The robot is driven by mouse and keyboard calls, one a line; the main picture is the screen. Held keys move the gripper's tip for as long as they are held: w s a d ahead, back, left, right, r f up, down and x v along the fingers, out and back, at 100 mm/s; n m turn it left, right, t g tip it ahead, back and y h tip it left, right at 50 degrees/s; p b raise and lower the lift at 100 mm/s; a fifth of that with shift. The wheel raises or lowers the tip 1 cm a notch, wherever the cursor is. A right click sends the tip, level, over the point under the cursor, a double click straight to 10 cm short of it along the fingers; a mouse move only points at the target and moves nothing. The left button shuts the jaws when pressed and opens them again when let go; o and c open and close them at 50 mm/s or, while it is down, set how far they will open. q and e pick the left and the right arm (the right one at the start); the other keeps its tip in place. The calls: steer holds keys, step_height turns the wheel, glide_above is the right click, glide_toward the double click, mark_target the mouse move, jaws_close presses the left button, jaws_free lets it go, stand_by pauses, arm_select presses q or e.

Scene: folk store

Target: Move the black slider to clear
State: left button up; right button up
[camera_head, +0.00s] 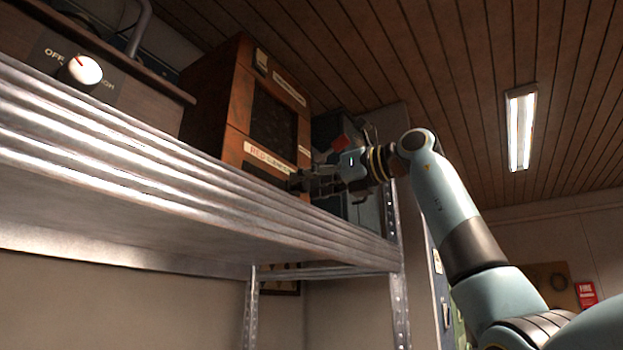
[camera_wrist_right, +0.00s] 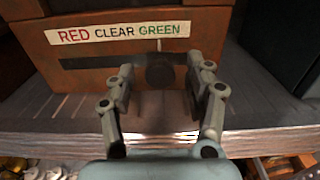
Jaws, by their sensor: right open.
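A wooden box (camera_head: 233,103) stands on a metal shelf, with a label strip (camera_wrist_right: 113,33) reading RED CLEAR GREEN on its front. Under the strip runs a dark horizontal slot (camera_wrist_right: 88,62). The round black slider (camera_wrist_right: 159,75) sits in the slot below the word GREEN, right of CLEAR. My right gripper (camera_head: 299,181) is at the lower front of the box. In the right wrist view its open fingers (camera_wrist_right: 160,85) lie on either side of the slider, with gaps visible; contact cannot be told. The slider is not distinguishable in the head view. My left gripper is not in view.
The ridged metal shelf edge (camera_head: 200,182) runs below the box. Dark equipment (camera_head: 328,128) is beyond the box. A ceiling lamp (camera_head: 521,128) is far off.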

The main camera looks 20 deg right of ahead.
jaws_close()
stand_by(0.3)
